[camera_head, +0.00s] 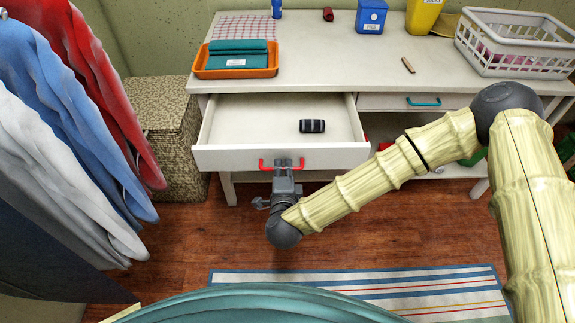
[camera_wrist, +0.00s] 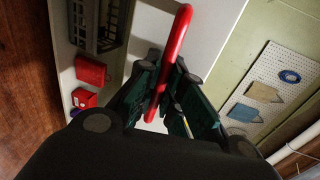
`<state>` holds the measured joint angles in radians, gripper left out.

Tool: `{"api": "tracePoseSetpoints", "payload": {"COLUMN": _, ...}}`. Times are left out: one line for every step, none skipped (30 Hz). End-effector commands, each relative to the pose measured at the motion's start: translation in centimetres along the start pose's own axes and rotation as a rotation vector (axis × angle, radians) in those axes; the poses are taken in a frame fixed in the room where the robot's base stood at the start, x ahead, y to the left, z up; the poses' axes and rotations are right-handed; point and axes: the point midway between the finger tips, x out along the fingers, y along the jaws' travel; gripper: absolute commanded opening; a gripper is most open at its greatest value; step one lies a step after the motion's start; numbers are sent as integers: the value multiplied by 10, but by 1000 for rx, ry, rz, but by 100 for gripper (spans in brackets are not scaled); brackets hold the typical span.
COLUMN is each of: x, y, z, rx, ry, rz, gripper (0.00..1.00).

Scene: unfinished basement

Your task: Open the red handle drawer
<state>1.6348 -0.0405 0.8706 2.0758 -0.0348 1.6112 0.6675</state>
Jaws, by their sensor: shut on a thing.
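The drawer with the red handle (camera_head: 300,156) stands pulled out from the white table, well open, with its inside showing. A dark striped roll (camera_head: 312,126) lies in it. The red handle (camera_head: 266,164) is on the drawer's front face. My gripper (camera_head: 284,166) is at the middle of the handle and shut on it. In the wrist view, the red handle (camera_wrist: 178,40) runs between the two dark fingers of my gripper (camera_wrist: 162,85).
A second drawer with a teal handle (camera_head: 424,102) is shut at the right. The tabletop holds an orange tray (camera_head: 236,72), a blue box (camera_head: 371,16) and a white basket (camera_head: 515,62). Hanging clothes (camera_head: 60,110) are at the left. A striped rug (camera_head: 400,283) lies on the floor.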

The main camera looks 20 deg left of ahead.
Motion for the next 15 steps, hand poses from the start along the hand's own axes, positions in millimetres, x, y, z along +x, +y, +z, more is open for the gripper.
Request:
{"api": "tracePoseSetpoints", "payload": {"x": 0, "y": 0, "z": -1, "rx": 0, "ry": 1, "rz": 0, "gripper": 0}}
{"api": "tracePoseSetpoints", "payload": {"x": 0, "y": 0, "z": -1, "rx": 0, "ry": 1, "rz": 0, "gripper": 0}}
{"api": "tracePoseSetpoints", "payload": {"x": 0, "y": 0, "z": -1, "rx": 0, "ry": 1, "rz": 0, "gripper": 0}}
{"api": "tracePoseSetpoints", "payload": {"x": 0, "y": 0, "z": -1, "rx": 0, "ry": 2, "rz": 0, "gripper": 0}}
{"api": "tracePoseSetpoints", "payload": {"x": 0, "y": 0, "z": -1, "rx": 0, "ry": 2, "rz": 0, "gripper": 0}}
{"api": "tracePoseSetpoints", "payload": {"x": 0, "y": 0, "z": -1, "rx": 0, "ry": 2, "rz": 0, "gripper": 11}}
{"api": "tracePoseSetpoints", "payload": {"x": 0, "y": 0, "z": -1, "rx": 0, "ry": 2, "rz": 0, "gripper": 17}}
{"api": "tracePoseSetpoints", "payload": {"x": 0, "y": 0, "z": -1, "rx": 0, "ry": 2, "rz": 0, "gripper": 22}}
{"api": "tracePoseSetpoints", "payload": {"x": 0, "y": 0, "z": -1, "rx": 0, "ry": 2, "rz": 0, "gripper": 29}}
{"api": "tracePoseSetpoints", "payload": {"x": 0, "y": 0, "z": -1, "rx": 0, "ry": 2, "rz": 1, "gripper": 32}}
{"api": "tracePoseSetpoints", "payload": {"x": 0, "y": 0, "z": -1, "rx": 0, "ry": 2, "rz": 1, "gripper": 32}}
{"api": "tracePoseSetpoints", "payload": {"x": 0, "y": 0, "z": -1, "rx": 0, "ry": 2, "rz": 1, "gripper": 32}}
{"api": "tracePoseSetpoints", "payload": {"x": 0, "y": 0, "z": -1, "rx": 0, "ry": 2, "rz": 1, "gripper": 32}}
{"api": "tracePoseSetpoints", "payload": {"x": 0, "y": 0, "z": -1, "rx": 0, "ry": 2, "rz": 1, "gripper": 32}}
{"api": "tracePoseSetpoints", "payload": {"x": 0, "y": 0, "z": -1, "rx": 0, "ry": 2, "rz": 1, "gripper": 32}}
